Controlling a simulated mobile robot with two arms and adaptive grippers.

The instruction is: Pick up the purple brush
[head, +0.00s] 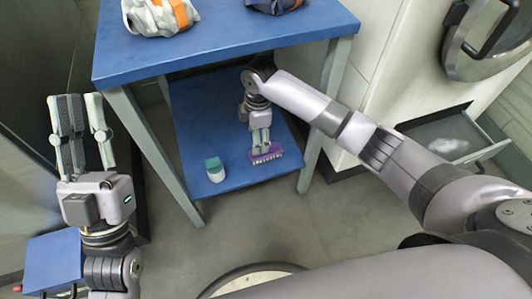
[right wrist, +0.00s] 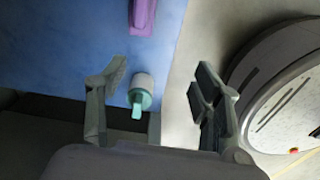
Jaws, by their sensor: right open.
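The purple brush (head: 266,153) lies on the blue lower shelf of the table, near its right front part. My right gripper (head: 261,138) points down at the shelf, with its fingertips close to the brush in the head view. In the right wrist view my right gripper (right wrist: 160,90) is open with nothing between its fingers. The brush (right wrist: 143,16) shows there at the top edge, partly cut off, beyond the fingers; I cannot tell whether they touch it. My left gripper (head: 80,115) is raised at the left, open and empty.
A white bottle with a teal cap (head: 214,168) stands on the lower shelf (head: 205,110), left of the brush; it also shows in the right wrist view (right wrist: 142,90). Table legs (head: 155,150) flank the shelf. Bags (head: 160,16) lie on the blue tabletop (head: 225,35) above.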

